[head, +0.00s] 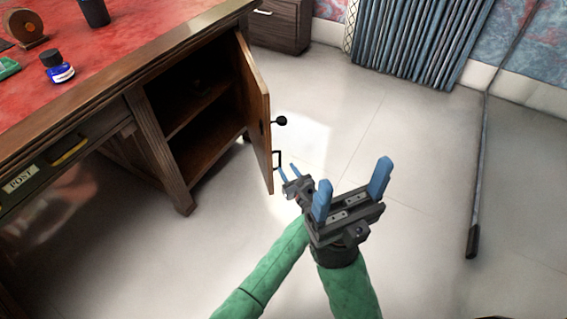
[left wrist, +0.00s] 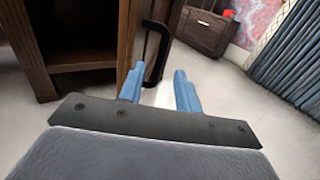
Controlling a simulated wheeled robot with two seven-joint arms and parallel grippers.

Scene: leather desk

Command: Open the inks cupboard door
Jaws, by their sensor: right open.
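The inks cupboard (head: 190,120) is in the desk's right pedestal. Its wooden door (head: 258,110) stands swung wide open, showing a shelf and a dark inside. In the left wrist view the handle (left wrist: 161,40) shows beyond and between the fingertips (left wrist: 157,82); contact is unclear. My right gripper (head: 352,180) is open and empty, nearer the camera.
The red leather desk top (head: 110,50) holds an ink bottle (head: 57,67), a dark cup (head: 94,12) and a tape-like roll (head: 25,28). A POST drawer (head: 60,155) is at left. A small cabinet (head: 279,24) and curtain (head: 418,40) stand behind. The floor at right is mostly clear.

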